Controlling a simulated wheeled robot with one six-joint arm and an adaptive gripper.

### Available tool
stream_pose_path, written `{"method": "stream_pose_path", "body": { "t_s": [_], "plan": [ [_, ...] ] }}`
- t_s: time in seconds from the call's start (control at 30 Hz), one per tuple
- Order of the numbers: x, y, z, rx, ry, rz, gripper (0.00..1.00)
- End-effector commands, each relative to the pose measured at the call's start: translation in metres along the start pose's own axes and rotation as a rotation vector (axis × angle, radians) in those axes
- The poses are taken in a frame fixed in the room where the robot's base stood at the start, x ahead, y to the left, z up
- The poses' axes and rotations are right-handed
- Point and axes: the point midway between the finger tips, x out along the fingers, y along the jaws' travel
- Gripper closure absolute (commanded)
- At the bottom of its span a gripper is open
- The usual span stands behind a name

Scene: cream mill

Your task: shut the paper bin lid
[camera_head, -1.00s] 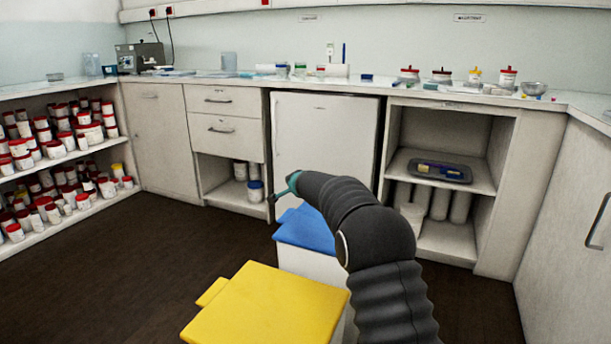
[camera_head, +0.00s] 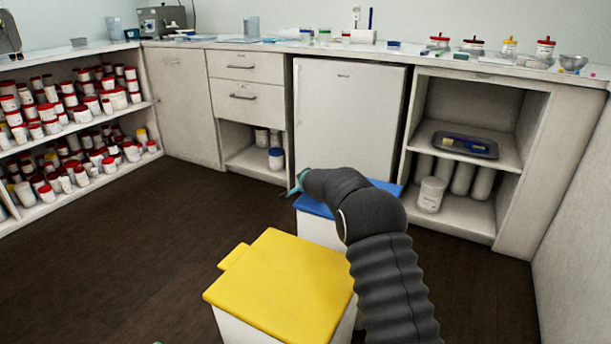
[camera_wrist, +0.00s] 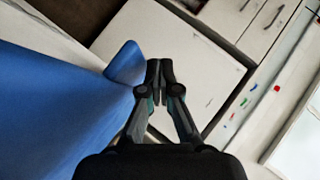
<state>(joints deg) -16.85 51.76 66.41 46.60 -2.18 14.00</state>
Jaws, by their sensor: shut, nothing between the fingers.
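The bin with the blue lid (camera_head: 314,207) stands behind the yellow-lidded one, its white body (camera_head: 318,231) partly hidden by my arm. The blue lid looks level on top of the bin, though my arm covers its middle. My gripper (camera_head: 296,186) is at the lid's left edge, pointing left, its fingers together and empty. In the wrist view the blue lid (camera_wrist: 50,105) fills the left side, and its tab (camera_wrist: 125,63) is just left of the shut fingertips (camera_wrist: 159,68). I cannot tell whether they touch. No label shows which bin is for paper.
A bin with a flat yellow lid (camera_head: 285,283) stands in front. Behind are a white cabinet door (camera_head: 345,120), drawers (camera_head: 245,90) and an open shelf unit with a tray (camera_head: 465,145). Shelves of red-capped jars (camera_head: 75,120) line the left. The dark floor (camera_head: 140,240) is clear at left.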

Motion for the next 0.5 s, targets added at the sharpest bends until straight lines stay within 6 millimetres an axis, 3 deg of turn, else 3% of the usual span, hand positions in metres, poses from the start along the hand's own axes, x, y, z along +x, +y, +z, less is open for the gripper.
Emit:
{"method": "stream_pose_path", "body": {
  "t_s": [0.5],
  "plan": [
    [0.0044,0.0071,0.0053,0.001,-0.004,0.004,1.00]
  ]
}}
